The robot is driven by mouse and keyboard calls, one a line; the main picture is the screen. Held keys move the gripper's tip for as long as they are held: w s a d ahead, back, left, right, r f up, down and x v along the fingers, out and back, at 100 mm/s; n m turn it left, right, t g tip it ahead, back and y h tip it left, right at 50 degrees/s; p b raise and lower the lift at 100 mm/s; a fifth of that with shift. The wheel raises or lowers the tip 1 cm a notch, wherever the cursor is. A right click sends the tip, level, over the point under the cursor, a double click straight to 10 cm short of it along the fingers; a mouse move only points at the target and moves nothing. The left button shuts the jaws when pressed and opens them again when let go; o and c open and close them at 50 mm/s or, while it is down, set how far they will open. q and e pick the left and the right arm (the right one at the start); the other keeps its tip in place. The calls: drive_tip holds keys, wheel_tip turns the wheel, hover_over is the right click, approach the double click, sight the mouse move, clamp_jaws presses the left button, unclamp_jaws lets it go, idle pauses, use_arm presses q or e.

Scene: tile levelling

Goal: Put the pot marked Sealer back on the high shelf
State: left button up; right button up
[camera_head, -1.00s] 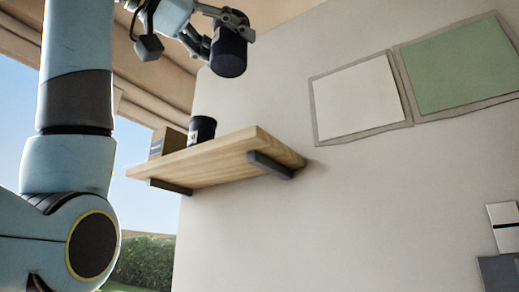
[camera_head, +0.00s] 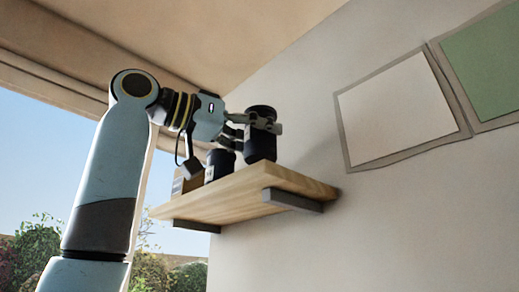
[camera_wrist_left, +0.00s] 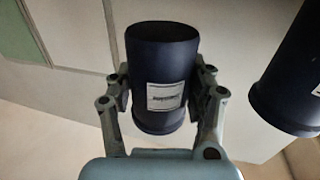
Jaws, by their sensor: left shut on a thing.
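A dark blue pot (camera_head: 260,144) is held upright in my left gripper (camera_head: 262,126), at or just above the wooden high shelf (camera_head: 248,187); I cannot tell whether its base touches the board. In the left wrist view the same pot (camera_wrist_left: 161,58) sits between both fingers of the left gripper (camera_wrist_left: 163,88), which is shut on it. Its white label (camera_wrist_left: 165,96) faces the wrist camera, but the lettering is too small to read surely. My right gripper is not in view.
A second dark pot (camera_head: 219,164) stands on the shelf left of the held one; a dark pot (camera_wrist_left: 300,75) also shows at the right in the left wrist view. The shelf's right part is clear.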

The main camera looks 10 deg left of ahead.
sight(245, 154)
use_arm(q)
drive_tip(key=shift+w+f, duration=0.1)
drive_tip(key=shift+f, duration=0.2)
wheel_tip(245, 154, down, 3)
drive_tip(key=shift+r+p, duration=0.2)
drive_tip(key=shift+p, duration=0.3)
drive_tip(key=shift+a+f, duration=0.1)
drive_tip(key=shift+f, duration=0.35)
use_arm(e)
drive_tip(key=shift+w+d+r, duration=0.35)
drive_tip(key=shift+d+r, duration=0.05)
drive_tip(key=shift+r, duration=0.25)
use_arm(q)
drive_tip(key=shift+f, duration=0.1)
drive_tip(key=o, duration=1.3)
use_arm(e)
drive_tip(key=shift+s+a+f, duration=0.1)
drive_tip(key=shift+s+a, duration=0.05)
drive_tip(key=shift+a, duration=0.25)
